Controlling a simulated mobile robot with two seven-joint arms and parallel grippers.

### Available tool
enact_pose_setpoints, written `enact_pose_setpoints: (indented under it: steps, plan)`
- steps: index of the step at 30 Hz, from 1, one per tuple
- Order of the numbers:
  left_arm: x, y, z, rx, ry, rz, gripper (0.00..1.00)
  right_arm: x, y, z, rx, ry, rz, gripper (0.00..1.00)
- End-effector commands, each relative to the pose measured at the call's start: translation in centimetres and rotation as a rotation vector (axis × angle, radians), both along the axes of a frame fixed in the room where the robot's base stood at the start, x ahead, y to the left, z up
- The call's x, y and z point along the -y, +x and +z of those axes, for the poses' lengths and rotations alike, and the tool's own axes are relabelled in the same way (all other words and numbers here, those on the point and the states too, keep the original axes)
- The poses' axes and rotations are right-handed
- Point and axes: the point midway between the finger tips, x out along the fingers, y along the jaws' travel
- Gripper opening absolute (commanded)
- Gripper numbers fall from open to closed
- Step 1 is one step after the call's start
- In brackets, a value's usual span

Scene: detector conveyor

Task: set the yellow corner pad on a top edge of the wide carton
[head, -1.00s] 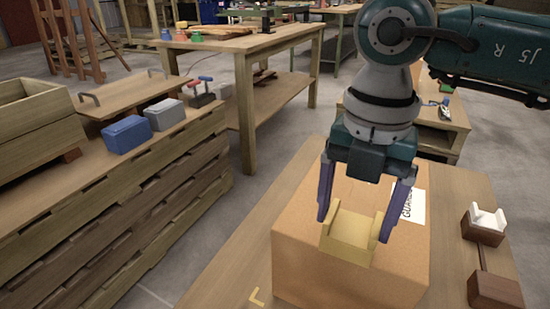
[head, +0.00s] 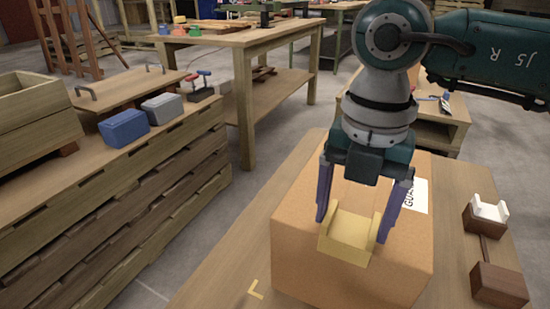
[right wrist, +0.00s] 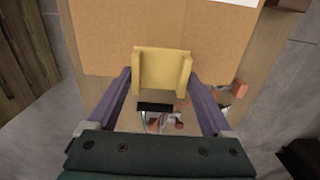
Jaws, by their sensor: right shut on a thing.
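The yellow corner pad (head: 350,232) is an angled piece with raised side walls. It is between the two purple fingers of my right gripper (head: 348,218), which is shut on it. In the head view the pad overlaps the near top edge of the wide carton (head: 300,250), a brown box with a white label. In the right wrist view the pad (right wrist: 162,68) also overlaps the carton's edge (right wrist: 105,60). I cannot tell whether the pad touches the carton or hangs just above it. My left gripper is not in view.
The carton stands on a wooden table (head: 230,270) with a yellow corner mark. A white pad (head: 489,210) rests on a dark wooden block at the right. A blue box (head: 124,128) and a grey box (head: 162,107) stand on the bench at the left.

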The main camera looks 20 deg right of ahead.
Motion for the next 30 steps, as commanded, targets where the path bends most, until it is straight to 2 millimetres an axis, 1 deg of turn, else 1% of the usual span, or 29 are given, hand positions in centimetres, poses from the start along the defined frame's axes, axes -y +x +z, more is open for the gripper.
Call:
enact_pose_setpoints:
  steps: [7,8,11,12,17,20,23,30]
  plan:
    - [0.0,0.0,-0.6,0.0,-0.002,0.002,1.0,0.0,0.0,-0.7,0.0,0.0,0.0,0.25]
    - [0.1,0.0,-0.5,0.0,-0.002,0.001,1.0,0.0,0.0,-0.6,0.001,0.001,0.0,0.87]
    - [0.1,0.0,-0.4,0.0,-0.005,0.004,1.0,0.0,0.0,-0.6,0.001,0.001,0.0,0.98]
    - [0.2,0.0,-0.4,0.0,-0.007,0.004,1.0,0.0,0.0,-0.6,0.0,0.0,0.0,1.0]
    - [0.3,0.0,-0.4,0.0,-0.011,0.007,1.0,0.0,0.0,-0.6,0.0,0.0,0.0,1.0]
    - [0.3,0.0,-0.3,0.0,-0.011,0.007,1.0,0.0,0.0,-0.2,0.001,0.001,0.0,1.0]
    - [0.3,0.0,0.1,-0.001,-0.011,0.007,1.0,0.0,0.1,1.0,0.003,0.001,0.0,1.0]
    - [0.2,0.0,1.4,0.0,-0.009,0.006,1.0,0.0,0.1,6.0,0.005,0.0,0.0,1.0]
